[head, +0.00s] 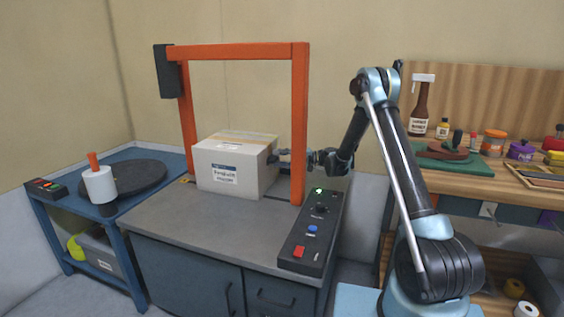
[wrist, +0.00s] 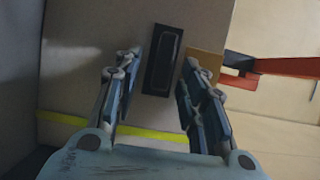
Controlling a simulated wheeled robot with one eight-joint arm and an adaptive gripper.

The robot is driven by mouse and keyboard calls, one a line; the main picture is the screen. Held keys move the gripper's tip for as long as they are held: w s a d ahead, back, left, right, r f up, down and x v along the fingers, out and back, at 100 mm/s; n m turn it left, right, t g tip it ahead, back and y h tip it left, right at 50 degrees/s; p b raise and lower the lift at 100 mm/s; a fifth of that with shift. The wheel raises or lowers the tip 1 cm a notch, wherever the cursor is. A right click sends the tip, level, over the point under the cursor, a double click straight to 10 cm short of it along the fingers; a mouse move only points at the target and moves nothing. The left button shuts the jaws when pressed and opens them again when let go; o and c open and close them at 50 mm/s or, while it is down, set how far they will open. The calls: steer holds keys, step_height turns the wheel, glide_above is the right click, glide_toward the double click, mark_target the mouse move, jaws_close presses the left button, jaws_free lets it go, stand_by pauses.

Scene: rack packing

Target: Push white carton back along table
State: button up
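The white carton (head: 236,165) stands upright on the grey tabletop (head: 180,215), under the orange frame. A printed label shows on its front and tan tape runs along its top. My gripper (head: 277,156) is at the carton's right side, by the frame's right post. In the wrist view the carton's side (wrist: 95,50) fills much of the picture, with a dark rectangular slot (wrist: 163,60) in it. My two fingers (wrist: 153,85) are spread apart, one on each side of the slot. I cannot tell whether the fingertips touch the carton.
The orange frame (head: 299,120) arches over the table, its right post close to my gripper. A control box (head: 312,235) with buttons lies on the table's right edge. A blue cart (head: 130,210) stands left, and a cluttered workbench (head: 500,180) right.

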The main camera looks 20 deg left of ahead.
jaws_close()
stand_by(0.3)
steer(key=shift+d, duration=0.9)
jaws_free()
steer(key=shift+w+f, duration=0.1)
